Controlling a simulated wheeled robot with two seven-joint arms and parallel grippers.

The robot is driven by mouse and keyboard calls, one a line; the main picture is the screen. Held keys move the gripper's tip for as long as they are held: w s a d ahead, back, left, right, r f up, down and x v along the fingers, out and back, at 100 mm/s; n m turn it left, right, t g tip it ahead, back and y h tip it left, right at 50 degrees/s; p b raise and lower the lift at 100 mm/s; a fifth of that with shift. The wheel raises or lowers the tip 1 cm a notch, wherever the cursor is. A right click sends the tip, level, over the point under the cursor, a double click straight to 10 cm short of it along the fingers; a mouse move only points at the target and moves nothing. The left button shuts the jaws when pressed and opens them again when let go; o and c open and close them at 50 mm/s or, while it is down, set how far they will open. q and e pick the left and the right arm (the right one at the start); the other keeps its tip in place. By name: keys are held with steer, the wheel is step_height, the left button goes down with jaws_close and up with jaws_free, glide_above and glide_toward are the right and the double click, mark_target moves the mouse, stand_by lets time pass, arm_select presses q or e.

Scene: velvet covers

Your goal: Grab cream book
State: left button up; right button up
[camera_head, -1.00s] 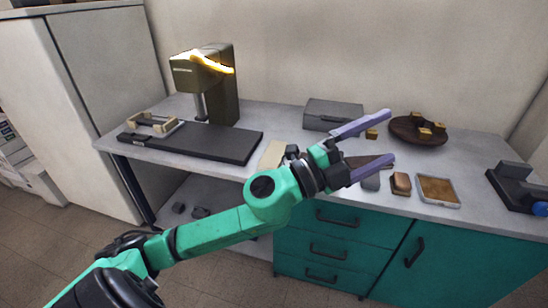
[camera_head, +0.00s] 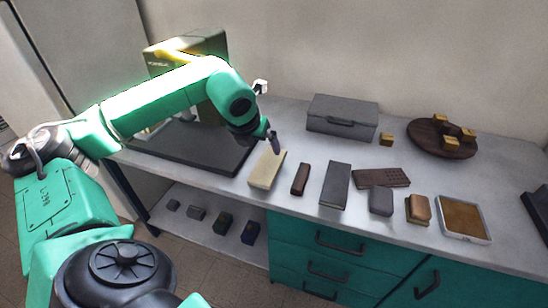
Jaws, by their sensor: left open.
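The cream book (camera_head: 266,169) lies flat on the grey counter (camera_head: 300,228), near its front edge and left of the middle. My left arm reaches over from the left and bends down. My left gripper (camera_head: 274,143) points down just above the back end of the cream book. It is open and empty, seen edge-on, with its fingers partly hidden by each other. I cannot tell whether the fingertips touch the book. My right gripper is out of view.
Right of the book lie a small brown block (camera_head: 300,179), a dark grey book (camera_head: 335,184) and a brown perforated bar (camera_head: 382,178). A grey case (camera_head: 342,117) and a round wooden tray (camera_head: 424,141) stand behind. A dark machine (camera_head: 190,155) stands left, partly behind my arm.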

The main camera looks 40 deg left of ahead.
mark_target(268, 165)
arm_select(q)
step_height(268, 165, down, 3)
steer(key=shift+d+r+p, duration=0.1)
steer(key=shift+r+p, duration=0.1)
steer(key=shift+p, duration=0.3)
steer(key=shift+x, duration=1.1)
steer(key=p+x, duration=0.2)
steer(key=x, duration=0.5)
steer(key=shift+w+r, duration=0.15)
steer(key=shift+r, duration=0.05)
steer(key=shift+w+f, duration=0.1)
steer(key=shift+f, duration=0.15)
steer(key=c, duration=1.2)
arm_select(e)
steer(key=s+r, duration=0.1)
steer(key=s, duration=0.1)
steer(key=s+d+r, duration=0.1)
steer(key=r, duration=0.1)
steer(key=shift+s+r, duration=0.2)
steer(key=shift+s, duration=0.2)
